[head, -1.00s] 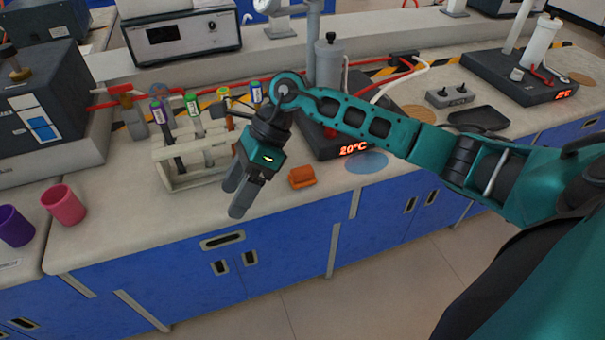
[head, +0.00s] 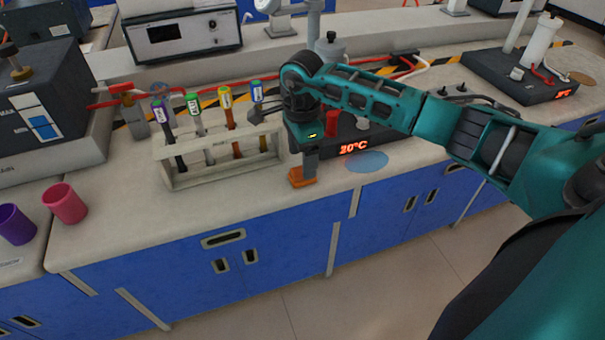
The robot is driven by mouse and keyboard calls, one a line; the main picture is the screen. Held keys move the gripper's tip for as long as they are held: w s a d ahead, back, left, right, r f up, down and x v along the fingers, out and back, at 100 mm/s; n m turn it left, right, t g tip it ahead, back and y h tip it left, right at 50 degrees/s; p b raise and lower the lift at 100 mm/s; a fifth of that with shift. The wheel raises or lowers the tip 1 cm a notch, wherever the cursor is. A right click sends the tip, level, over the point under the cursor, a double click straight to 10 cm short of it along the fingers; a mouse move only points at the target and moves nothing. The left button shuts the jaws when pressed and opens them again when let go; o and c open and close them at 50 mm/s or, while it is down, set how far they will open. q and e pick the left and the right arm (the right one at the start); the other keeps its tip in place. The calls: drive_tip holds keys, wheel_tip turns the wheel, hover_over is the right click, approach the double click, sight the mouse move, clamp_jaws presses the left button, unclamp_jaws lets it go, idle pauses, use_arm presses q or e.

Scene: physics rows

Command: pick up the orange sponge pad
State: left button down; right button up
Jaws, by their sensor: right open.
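The orange sponge pad (head: 303,182) lies on the bench near its front edge, right of the test tube rack. My right gripper (head: 304,172) points down directly over the pad, with its fingers in front of part of it. The fingers overlap the pad in the picture; I cannot tell whether they touch it. The right gripper is open. My left gripper is not in view.
A white rack (head: 222,163) with several capped tubes stands just left of the pad. A heater showing 20°C (head: 354,147) is close behind on the right. A pink cup (head: 65,204) and a purple cup (head: 15,226) stand at far left.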

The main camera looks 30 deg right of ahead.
wheel_tip(320, 180, down, 5)
drive_tip(key=shift+d+r, duration=0.1)
drive_tip(key=shift+r, duration=0.05)
drive_tip(key=c, duration=1)
drive_tip(key=shift+r, duration=0.1)
drive_tip(key=shift+c, duration=0.2)
